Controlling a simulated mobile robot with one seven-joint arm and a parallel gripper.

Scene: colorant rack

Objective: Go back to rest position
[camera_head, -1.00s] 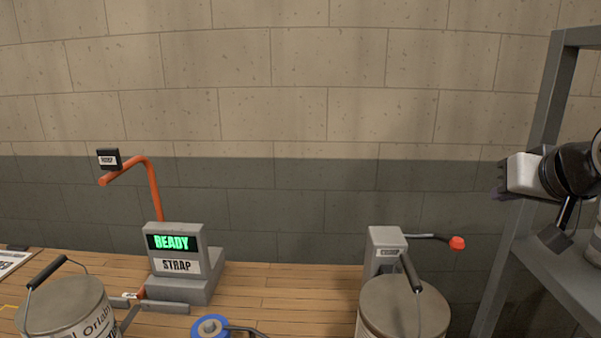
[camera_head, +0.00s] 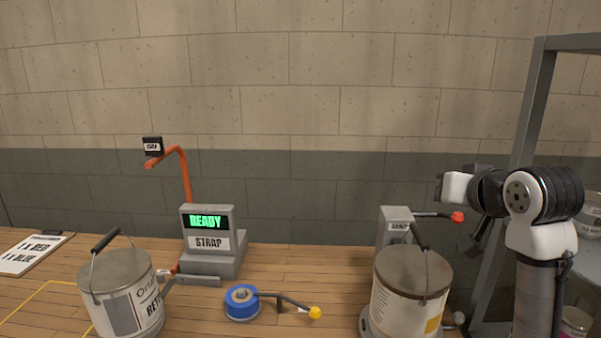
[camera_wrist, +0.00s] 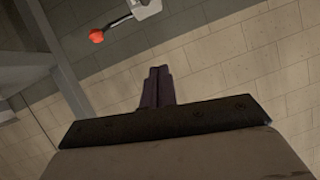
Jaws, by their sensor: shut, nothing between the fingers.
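My gripper (camera_head: 440,188) is at the right of the head view, raised above the workbench and pointing left, with my arm folded behind it. In the wrist view its two dark fingers (camera_wrist: 158,88) are together, with nothing between them. The gripper is apart from every object. Below it stands a lidded can (camera_head: 411,290) on a grey machine that has a red-tipped lever (camera_head: 457,217).
A wooden workbench (camera_head: 310,268) holds a can with a black handle (camera_head: 122,295), a strap machine (camera_head: 209,242) reading READY, a blue-topped device with a yellow-tipped lever (camera_head: 242,302), and an order card (camera_head: 30,253). A grey metal shelf (camera_head: 527,120) stands close at the right.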

